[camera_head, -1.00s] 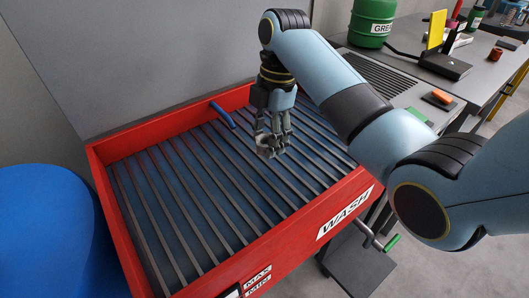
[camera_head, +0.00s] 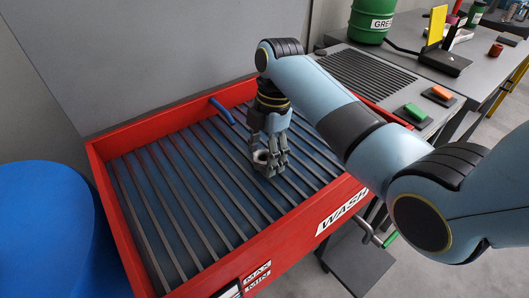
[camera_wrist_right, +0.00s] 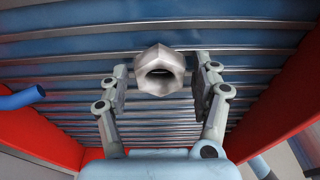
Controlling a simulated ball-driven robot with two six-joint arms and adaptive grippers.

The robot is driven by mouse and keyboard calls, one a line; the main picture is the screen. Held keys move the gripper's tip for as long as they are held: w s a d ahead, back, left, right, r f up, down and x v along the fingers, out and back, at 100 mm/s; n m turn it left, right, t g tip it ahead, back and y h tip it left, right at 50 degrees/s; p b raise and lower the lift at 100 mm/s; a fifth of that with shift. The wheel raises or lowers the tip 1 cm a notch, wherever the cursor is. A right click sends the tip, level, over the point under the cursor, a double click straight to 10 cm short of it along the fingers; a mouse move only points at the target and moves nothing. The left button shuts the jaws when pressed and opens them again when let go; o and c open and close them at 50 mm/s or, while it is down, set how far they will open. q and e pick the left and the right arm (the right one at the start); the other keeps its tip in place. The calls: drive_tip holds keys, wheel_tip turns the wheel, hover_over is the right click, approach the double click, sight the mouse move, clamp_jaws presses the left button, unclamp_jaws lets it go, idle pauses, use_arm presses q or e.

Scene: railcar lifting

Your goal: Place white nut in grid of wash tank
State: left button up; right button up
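The white nut (camera_head: 260,156) is a pale metallic hexagonal nut with a dark hole. It is at the fingers of my right gripper (camera_head: 271,167), low over the wash tank's grid (camera_head: 184,198). In the right wrist view the nut (camera_wrist_right: 160,72) sits between the fingertips of my right gripper (camera_wrist_right: 160,85), with a narrow gap on each side, so the gripper looks open around it. I cannot tell whether the nut rests on the slats. The wash tank (camera_head: 122,238) is a red-walled box with dark parallel slats. My left gripper is not in view.
A blue hose end (camera_head: 221,110) hangs over the tank's back wall. A blue barrel (camera_head: 45,230) stands to the left. To the right is a bench (camera_head: 400,85) with green (camera_head: 415,112) and orange (camera_head: 442,92) buttons and a green container (camera_head: 371,20). Most of the grid is bare.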

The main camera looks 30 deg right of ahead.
wheel_tip(320, 180, up, 12)
drive_tip(key=d+p, duration=0.1)
drive_tip(key=shift+w+d, duration=0.15)
drive_tip(key=shift+d, duration=0.25)
idle(0.6)
